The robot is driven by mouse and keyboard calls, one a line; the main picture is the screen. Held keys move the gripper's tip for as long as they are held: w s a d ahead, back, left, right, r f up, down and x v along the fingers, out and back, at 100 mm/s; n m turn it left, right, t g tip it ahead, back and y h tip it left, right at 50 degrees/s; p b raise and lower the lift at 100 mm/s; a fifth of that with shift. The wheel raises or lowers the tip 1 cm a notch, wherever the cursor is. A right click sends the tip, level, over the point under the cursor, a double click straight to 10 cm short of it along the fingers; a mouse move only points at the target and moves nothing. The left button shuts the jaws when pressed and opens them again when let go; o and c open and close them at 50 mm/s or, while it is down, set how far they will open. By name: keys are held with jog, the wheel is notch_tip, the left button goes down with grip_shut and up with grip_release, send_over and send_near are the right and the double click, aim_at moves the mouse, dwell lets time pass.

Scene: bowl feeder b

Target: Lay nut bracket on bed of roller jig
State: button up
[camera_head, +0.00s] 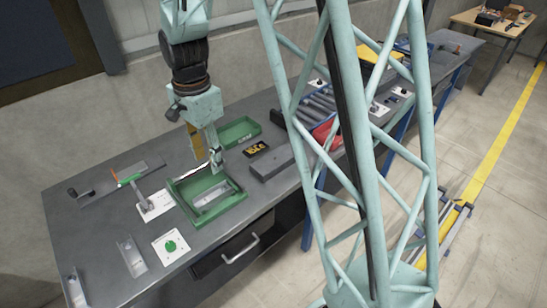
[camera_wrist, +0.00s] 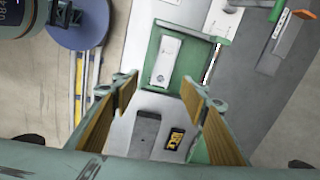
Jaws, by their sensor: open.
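A pale metal bracket, which looks like the nut bracket, (camera_head: 213,196) lies in a green tray (camera_head: 236,204) on the grey bench. In the wrist view the bracket (camera_wrist: 166,60) lies inside the green tray (camera_wrist: 190,97), with a small hole near one end. My gripper (camera_head: 214,158) is above the back part of the tray. In the wrist view my gripper (camera_wrist: 160,88) has its fingers wide apart with nothing between them. A device with a row of rollers (camera_head: 318,104), possibly the roller jig, stands farther back, partly hidden by my column. Its bed cannot be made out.
A second green tray (camera_head: 240,131), a black block with yellow lettering (camera_head: 256,149) and a grey block (camera_head: 272,163) lie nearby. A clamp with a green part (camera_head: 129,179) and metal channel pieces (camera_head: 132,257) are at left. The bench's front left is partly clear.

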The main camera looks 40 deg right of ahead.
jog(key=s+r+n+t, duration=0.2)
jog(key=s+r+n, duration=0.6)
jog(key=s+r, duration=0.95)
jog(key=s+r+n, duration=0.3)
jog(key=s+r, duration=0.1)
jog(key=s, duration=0.4)
jog(key=s+r+n+t, duration=0.1)
jog(key=s+r+n, duration=0.3)
jog(key=s, duration=0.5)
jog(key=shift+t, duration=0.3)
